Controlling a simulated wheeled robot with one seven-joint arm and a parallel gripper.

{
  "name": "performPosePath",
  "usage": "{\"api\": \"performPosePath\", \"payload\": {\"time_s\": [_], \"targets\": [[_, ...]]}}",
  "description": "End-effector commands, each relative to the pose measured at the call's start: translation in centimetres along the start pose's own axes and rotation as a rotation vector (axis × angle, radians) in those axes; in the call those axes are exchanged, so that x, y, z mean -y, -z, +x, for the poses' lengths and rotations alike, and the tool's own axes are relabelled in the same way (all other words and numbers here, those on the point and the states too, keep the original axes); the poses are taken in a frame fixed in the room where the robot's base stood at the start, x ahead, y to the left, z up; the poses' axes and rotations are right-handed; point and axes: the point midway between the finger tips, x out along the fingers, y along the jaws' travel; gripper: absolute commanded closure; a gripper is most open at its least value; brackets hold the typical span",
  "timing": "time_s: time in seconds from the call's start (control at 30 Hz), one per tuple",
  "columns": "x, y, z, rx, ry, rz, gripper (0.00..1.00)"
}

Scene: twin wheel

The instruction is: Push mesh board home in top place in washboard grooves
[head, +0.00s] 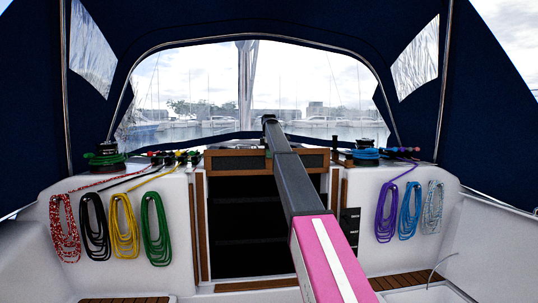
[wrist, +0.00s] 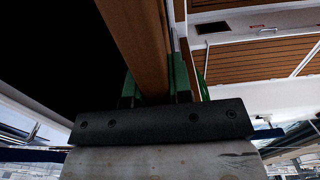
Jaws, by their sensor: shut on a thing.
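The mesh board (head: 235,153) shows in the head view as a wooden frame with a dark panel, roughly level across the top of the companionway. My arm hides part of it. My gripper is at the frame's top edge, mostly hidden behind the arm in the head view. In the wrist view, the green fingers of my gripper (wrist: 155,90) are shut on the board's wooden rail (wrist: 138,40). The wooden groove posts (head: 201,225) stand at both sides of the dark opening (head: 245,225). Whether the board's ends sit in the grooves I cannot tell.
Winches stand on the coaming to the left (head: 105,160) and right (head: 366,157). Coiled ropes hang below, including a green coil (head: 155,230) and a purple coil (head: 386,212). A blue canopy (head: 240,20) arches overhead. Wooden slats (wrist: 245,70) show right in the wrist view.

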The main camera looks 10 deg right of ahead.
Motion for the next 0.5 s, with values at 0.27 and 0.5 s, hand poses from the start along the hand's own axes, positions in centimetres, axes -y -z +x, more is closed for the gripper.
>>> {"api": "performPosePath", "payload": {"time_s": [0.27,0.5], "targets": [[0.02,0.00,0.50,0.000,0.000,0.000,1.00],[0.02,0.00,0.97,0.000,0.000,0.000,1.00]]}}
